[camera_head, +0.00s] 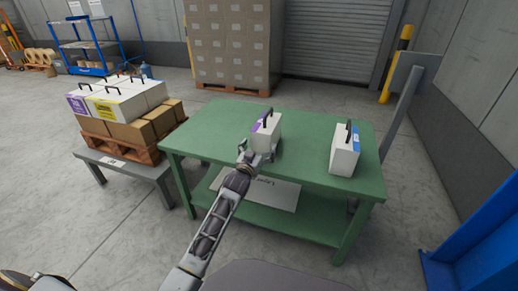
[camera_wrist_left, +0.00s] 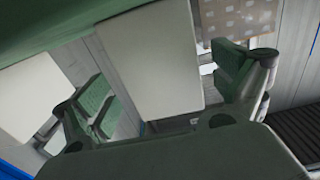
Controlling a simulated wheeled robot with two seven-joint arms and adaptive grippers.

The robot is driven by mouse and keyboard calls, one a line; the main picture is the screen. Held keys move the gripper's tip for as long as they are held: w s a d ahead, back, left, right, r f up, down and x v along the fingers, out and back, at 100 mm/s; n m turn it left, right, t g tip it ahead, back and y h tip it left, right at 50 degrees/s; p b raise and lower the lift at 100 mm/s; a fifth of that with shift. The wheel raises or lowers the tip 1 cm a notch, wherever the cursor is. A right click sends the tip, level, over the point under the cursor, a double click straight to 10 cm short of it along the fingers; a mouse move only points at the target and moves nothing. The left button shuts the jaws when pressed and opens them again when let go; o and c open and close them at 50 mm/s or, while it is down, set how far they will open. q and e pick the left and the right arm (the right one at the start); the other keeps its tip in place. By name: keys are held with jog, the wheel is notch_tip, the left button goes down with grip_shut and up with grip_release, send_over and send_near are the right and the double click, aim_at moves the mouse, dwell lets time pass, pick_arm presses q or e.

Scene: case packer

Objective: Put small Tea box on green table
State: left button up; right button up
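A white box with a purple label and black handle (camera_head: 267,131) stands upright on the green table (camera_head: 215,132), near its middle. My left gripper (camera_head: 259,152) is at the near side of this box. In the left wrist view, the box's plain white face (camera_wrist_left: 150,62) lies between the two spread fingers, with a visible gap at the right finger. A second white box with a blue label and black handle (camera_head: 344,158) stands on the table's right part. I cannot read which box is the small Tea box. My right gripper is not in view.
A grey stand (camera_head: 158,171) at left bears a pallet with brown cartons (camera_head: 130,131) and several white handled boxes (camera_head: 118,100). A grey panel (camera_head: 262,190) lies on the table's lower shelf. A grey post stands behind the table's right edge. The tabletop's left part is clear.

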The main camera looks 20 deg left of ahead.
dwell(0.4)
pick_arm(q)
jog(key=shift+s+p, duration=0.35)
jog(key=shift+s, duration=0.6)
jog(key=shift+s+a+p, duration=0.1)
jog(key=shift+s+p, duration=0.25)
jog(key=shift+s, duration=0.7)
jog(key=s+p, duration=0.2)
jog(key=s, duration=0.6)
jog(key=shift+a, duration=0.2)
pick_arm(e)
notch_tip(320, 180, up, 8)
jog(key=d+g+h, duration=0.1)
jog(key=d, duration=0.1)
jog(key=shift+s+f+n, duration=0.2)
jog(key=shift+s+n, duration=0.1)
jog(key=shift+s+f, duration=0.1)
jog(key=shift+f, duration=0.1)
pick_arm(q)
jog(key=shift+f, duration=0.1)
